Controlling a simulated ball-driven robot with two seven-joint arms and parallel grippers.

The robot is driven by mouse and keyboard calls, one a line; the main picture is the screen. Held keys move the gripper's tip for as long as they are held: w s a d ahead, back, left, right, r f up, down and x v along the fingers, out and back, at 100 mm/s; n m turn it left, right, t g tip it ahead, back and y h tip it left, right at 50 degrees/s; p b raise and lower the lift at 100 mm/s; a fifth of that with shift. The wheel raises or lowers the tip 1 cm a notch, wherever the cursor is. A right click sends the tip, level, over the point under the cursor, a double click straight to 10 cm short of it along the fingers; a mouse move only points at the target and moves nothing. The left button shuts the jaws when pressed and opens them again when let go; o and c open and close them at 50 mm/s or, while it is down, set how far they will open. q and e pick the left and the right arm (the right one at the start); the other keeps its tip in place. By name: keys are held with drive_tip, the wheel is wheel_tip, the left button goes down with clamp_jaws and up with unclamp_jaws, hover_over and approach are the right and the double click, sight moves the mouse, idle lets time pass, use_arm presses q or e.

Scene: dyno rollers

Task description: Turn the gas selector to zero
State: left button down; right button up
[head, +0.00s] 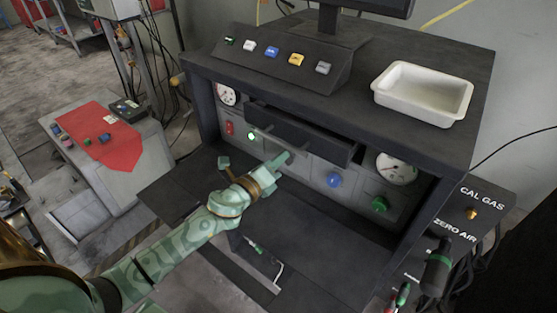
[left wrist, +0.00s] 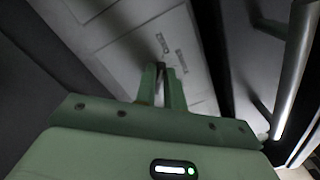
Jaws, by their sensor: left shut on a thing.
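My left gripper (head: 287,156) reaches the grey front panel under the bench top, between a lit green button (head: 252,135) and a blue knob (head: 334,180). In the left wrist view its two green fingers (left wrist: 165,75) are shut on a small dark part, apparently the gas selector (left wrist: 161,44), standing out from the pale panel (left wrist: 120,45). The fingers hide much of this part, so its pointing direction cannot be told. Small dark labels (left wrist: 182,62) beside it are too blurred to read. My right gripper is not in view.
A green knob (head: 380,203) and a round gauge (head: 396,168) are to the right. A white tray (head: 424,92) stands on top. A box marked CAL GAS and ZERO AIR (head: 480,205) is at right.

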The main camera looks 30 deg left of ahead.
use_arm(q)
drive_tip(key=c, duration=1.5)
unclamp_jaws()
drive_tip(key=s, duration=0.5)
drive_tip(key=s+a+b, duration=0.1)
drive_tip(key=s, duration=0.4)
drive_tip(key=s+a, duration=0.1)
drive_tip(key=s, duration=0.4)
drive_tip(key=shift+f+b, duration=0.15)
drive_tip(key=shift+b, duration=0.25)
drive_tip(key=shift+s+a, duration=0.15)
drive_tip(key=shift+s, duration=0.45)
